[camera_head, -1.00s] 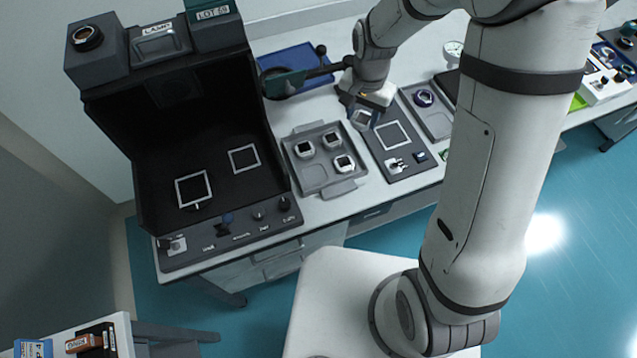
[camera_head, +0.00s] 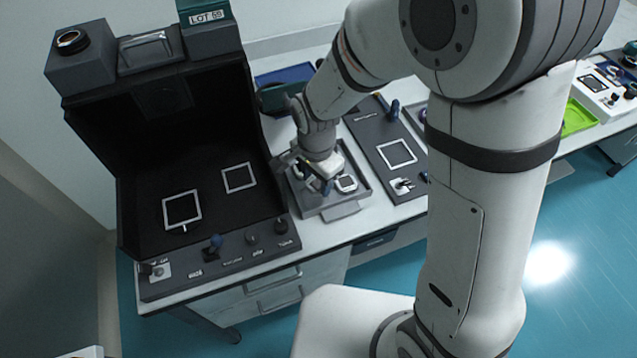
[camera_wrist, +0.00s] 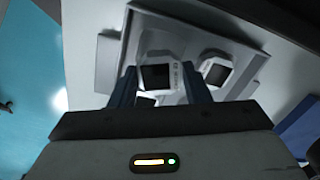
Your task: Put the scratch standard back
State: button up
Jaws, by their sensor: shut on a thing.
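My gripper (camera_head: 322,182) is low over the grey tray (camera_head: 343,211) on the optical bench. In the wrist view its two blue fingers stand on either side of a small white-framed piece (camera_wrist: 160,78) with a dark square window and small print on its edge. The gripper is shut on this piece, which looks to be the scratch standard. Another such piece (camera_wrist: 215,72) sits beside it in the tray, and part of one more shows lower between the fingers. One white piece (camera_head: 346,183) sits clear at the tray's right. I cannot tell whether the held piece touches the tray.
The black viewing booth (camera_head: 150,140) stands left, with knobs along its front and two white square outlines on its floor. Right of the tray lies a dark panel (camera_head: 372,133) with a white square outline (camera_head: 397,153). A blue tray (camera_head: 285,75) lies behind.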

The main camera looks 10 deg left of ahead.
aim_at(317, 183)
jog(key=shift+f, duration=0.95)
jog(key=shift+f+b, duration=0.4)
jog(key=shift+f, duration=0.05)
jog(key=o, duration=0.7)
jog(key=shift+r, duration=0.1)
notch_tip(317, 183, up, 13)
jog(key=shift+f+p, duration=0.15)
jog(key=shift+p, duration=0.45)
